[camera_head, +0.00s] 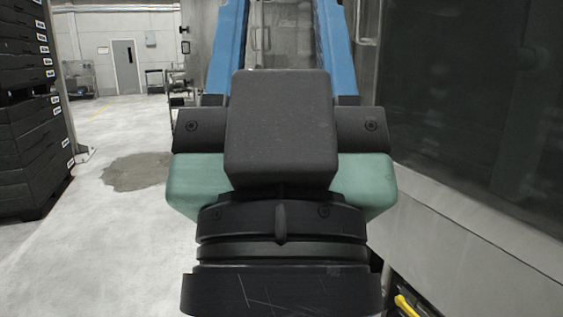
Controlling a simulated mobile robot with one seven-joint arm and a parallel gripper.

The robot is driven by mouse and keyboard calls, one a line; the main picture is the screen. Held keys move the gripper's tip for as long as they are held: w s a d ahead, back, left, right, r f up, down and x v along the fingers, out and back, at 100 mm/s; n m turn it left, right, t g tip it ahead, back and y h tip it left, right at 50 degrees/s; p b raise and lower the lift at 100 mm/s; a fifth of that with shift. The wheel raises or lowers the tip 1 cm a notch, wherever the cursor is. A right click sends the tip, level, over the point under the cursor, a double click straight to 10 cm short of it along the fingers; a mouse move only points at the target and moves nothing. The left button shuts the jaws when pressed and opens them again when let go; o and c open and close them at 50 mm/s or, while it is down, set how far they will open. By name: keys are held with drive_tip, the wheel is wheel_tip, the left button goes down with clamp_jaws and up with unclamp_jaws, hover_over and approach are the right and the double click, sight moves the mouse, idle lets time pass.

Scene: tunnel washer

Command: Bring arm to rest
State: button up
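My arm (280,130) fills the middle of the head view, with a black block, dark side pieces with bolts, green parts on both sides and black rings below. It is in line with the middle of the picture. Two blue strips (228,45) rise beyond it on the left and right, and run out of the top of the picture. I cannot tell whether they belong to my gripper or to the machine behind. No fingertips show clearly, and I see no object held.
Black stacked crates (30,120) stand at the left edge. A large grey machine panel (480,110) with a pale ledge is close on the right. A yellow item (407,306) lies low under the ledge. Pale floor with a dark wet patch (137,171) is open at left.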

wheel_tip(320, 180, up, 30)
drive_tip(key=p, duration=2.7)
drive_tip(key=shift+f, duration=0.15)
drive_tip(key=shift+w, duration=0.15)
